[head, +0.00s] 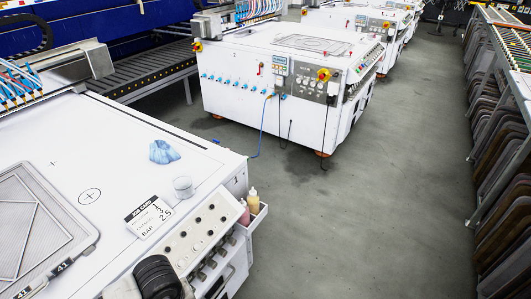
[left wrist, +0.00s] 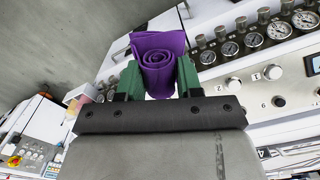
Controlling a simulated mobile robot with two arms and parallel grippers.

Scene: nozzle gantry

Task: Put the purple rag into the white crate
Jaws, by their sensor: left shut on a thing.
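My left gripper (left wrist: 158,82) is shut on the purple rag (left wrist: 160,50) in the left wrist view. The rag is rolled, with its spiral end facing the camera, and sits between the two green fingers. In that view it is in front of a white machine panel with gauges and knobs. I cannot make out a white crate for certain; a small white holder (head: 258,217) with bottles is fixed to the near machine's side.
The near white machine top (head: 110,135) carries a blue cloth (head: 163,152), a clear cup (head: 183,187), a job card (head: 149,215) and a framed screen (head: 35,232). A second white machine (head: 285,85) stands beyond. The grey floor (head: 380,200) is open; a rack (head: 505,130) lines the right.

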